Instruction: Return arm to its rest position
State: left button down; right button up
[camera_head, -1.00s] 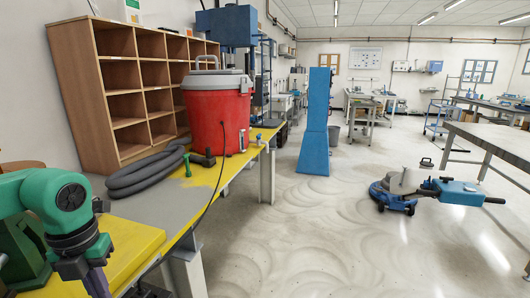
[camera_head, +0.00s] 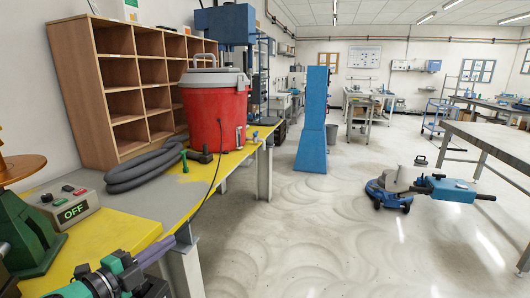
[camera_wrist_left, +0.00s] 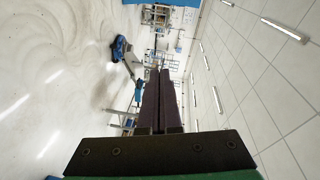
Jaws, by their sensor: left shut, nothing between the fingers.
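My left gripper (camera_head: 160,250) is low in the head view, by the front edge of the yellow and grey workbench (camera_head: 140,204). Its purple fingers point up and to the right, shut and empty. In the left wrist view its two dark fingers (camera_wrist_left: 160,80) lie side by side with nothing between them. The green and black wrist of my left arm comes in from the bottom left. My right gripper is not in view.
A control box (camera_head: 72,208) reading OFF stands on the bench beside a green machine (camera_head: 28,235). A grey hose (camera_head: 145,168) and red bucket (camera_head: 216,112) are farther back. A floor machine (camera_head: 420,188) stands right.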

pick_arm(q)
jog(key=s+a+f+n+g+y, duration=0.25)
jog(key=a+f+n+y, duration=0.2)
jog(key=f+n, duration=0.3)
jog(key=s+a+f+n+g+y, duration=0.1)
jog(key=s+a+f+n+y, duration=0.3)
jog(key=f+n+y, duration=0.3)
jog(key=s+d+f+n+g+h, duration=0.2)
jog(key=s+d+f+g, duration=0.25)
jog(key=s, duration=0.25)
jog(key=s+d+f+n+g+h, duration=0.2)
jog(key=s+d+f+g, duration=0.15)
jog(key=s+f, duration=0.3)
notch_tip(320, 180, down, 22)
jog(key=s+g+b, duration=0.1)
jog(key=s+b, duration=0.1)
jog(key=s+a+f+g+b, duration=0.1)
jog(key=s+a+f, duration=0.1)
jog(key=s+f, duration=1.5)
jog(key=shift+s+a+f, duration=0.3)
jog(key=shift+a+f, duration=0.1)
jog(key=shift+f, duration=0.15)
jog(key=shift+g, duration=0.25)
